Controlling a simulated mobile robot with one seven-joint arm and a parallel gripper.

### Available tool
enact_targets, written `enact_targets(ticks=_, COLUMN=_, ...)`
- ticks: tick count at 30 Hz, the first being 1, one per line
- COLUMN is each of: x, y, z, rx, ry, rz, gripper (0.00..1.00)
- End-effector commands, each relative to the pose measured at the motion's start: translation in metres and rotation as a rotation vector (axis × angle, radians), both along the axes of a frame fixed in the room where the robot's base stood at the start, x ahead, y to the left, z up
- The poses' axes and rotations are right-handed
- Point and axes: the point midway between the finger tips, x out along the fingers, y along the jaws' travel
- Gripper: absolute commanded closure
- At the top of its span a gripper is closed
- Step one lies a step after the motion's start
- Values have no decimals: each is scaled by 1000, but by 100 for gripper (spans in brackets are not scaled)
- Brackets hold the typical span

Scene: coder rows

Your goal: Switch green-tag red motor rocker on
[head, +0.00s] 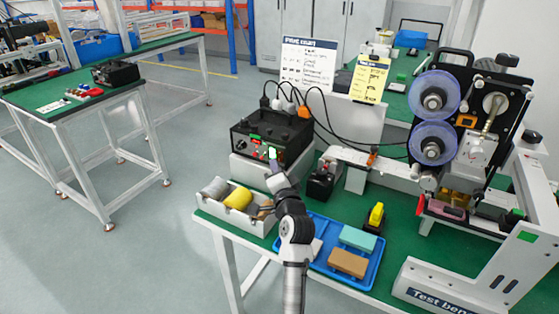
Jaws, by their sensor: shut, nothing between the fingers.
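A black control box (280,127) stands on a grey block at the back left of the green test bench. Its front panel carries small red and green parts, and a bright green-and-white patch (272,153) shows near its middle. The parts are too small to tell which is the green-tag red motor rocker or how it is set. My gripper (275,170) is shut and empty, pointing at the lower front of this panel. Whether it touches the panel cannot be told.
A parts tray (209,200) with rolls stands left of my arm. A blue tray (375,266) with blocks lies to the right. A small black box (322,181) stands close by. Black cables (322,97) arch behind, and a reel machine (470,115) fills the right.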

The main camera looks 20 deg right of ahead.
Motion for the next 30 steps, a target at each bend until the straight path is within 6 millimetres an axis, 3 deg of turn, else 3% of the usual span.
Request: enact_targets(ticks=30, x=5, y=-7, z=-1, rx=0, ry=0, rz=0, gripper=100)
